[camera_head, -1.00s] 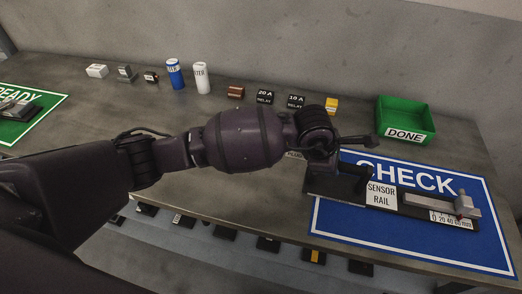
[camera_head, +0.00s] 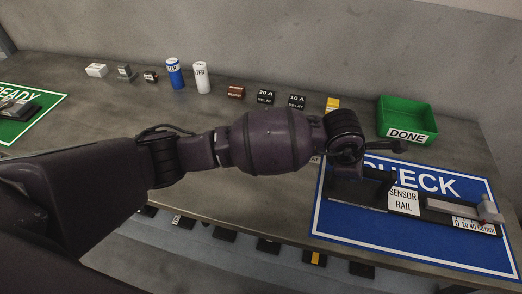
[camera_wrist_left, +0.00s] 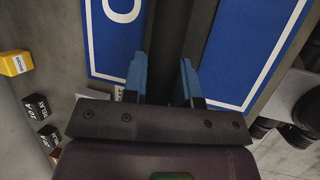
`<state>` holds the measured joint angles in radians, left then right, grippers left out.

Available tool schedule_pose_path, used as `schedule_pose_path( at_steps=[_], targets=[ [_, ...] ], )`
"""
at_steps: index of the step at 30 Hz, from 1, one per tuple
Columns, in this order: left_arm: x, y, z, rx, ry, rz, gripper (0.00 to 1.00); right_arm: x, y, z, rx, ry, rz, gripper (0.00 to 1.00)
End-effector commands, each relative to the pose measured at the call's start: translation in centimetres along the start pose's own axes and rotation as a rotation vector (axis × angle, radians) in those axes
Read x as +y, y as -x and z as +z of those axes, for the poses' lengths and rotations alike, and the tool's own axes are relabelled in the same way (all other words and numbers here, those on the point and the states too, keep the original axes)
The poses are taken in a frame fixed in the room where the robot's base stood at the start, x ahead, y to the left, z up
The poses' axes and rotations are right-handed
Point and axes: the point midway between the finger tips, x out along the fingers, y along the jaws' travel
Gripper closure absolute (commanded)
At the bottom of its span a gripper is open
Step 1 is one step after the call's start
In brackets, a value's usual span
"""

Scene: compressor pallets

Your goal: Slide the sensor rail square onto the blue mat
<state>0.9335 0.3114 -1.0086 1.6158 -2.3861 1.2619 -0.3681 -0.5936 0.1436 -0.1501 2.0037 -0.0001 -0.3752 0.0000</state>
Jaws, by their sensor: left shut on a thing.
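The sensor rail (camera_head: 432,211) is a long black bar with a white name label, a scale and a grey slider (camera_head: 490,209) at its right end. It lies over the blue CHECK mat (camera_head: 400,246), roughly parallel to the mat's long edges. Its left end is partly hidden by my arm, and its right end is close to the mat's right edge. My left gripper (camera_wrist_left: 163,80) is shut on the rail near its left end, with blue fingers on either side of the dark bar in the left wrist view. My right gripper is not in view.
A green DONE bin (camera_head: 407,118) stands behind the mat. Relays (camera_head: 297,101), a yellow block (camera_head: 332,104) and cylinders (camera_head: 201,78) line the back of the table. A green READY mat (camera_head: 22,128) is at the far left. The table's front edge runs just below the blue mat.

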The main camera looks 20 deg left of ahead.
Motion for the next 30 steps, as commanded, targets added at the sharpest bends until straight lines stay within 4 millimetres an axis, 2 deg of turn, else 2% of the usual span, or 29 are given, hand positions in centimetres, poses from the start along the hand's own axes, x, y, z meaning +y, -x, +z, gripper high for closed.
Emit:
schedule_pose_path(
  at_steps=[4,5,10,18,22,26,30],
  targets=[
    [-0.5,-0.5,-0.3,0.006,0.002,-0.011,1.0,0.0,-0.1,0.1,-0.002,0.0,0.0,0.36],
    [-0.5,-0.5,-0.3,0.006,0.002,-0.011,0.69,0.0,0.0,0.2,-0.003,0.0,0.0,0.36],
    [-0.3,-0.3,-0.2,0.004,0.001,-0.007,0.44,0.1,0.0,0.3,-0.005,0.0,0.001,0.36],
    [-0.1,-0.1,-0.1,0.002,0.0,-0.003,0.44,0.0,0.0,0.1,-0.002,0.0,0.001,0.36],
    [-0.1,0.7,-0.1,0.001,-0.001,-0.002,0.44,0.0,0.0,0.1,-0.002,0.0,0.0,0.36],
    [0.0,2.5,-0.1,0.001,-0.002,0.0,0.44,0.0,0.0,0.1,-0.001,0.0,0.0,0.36],
    [-0.1,5.2,-0.1,0.001,-0.003,-0.001,0.44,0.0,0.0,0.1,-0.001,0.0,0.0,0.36]
  ],
)
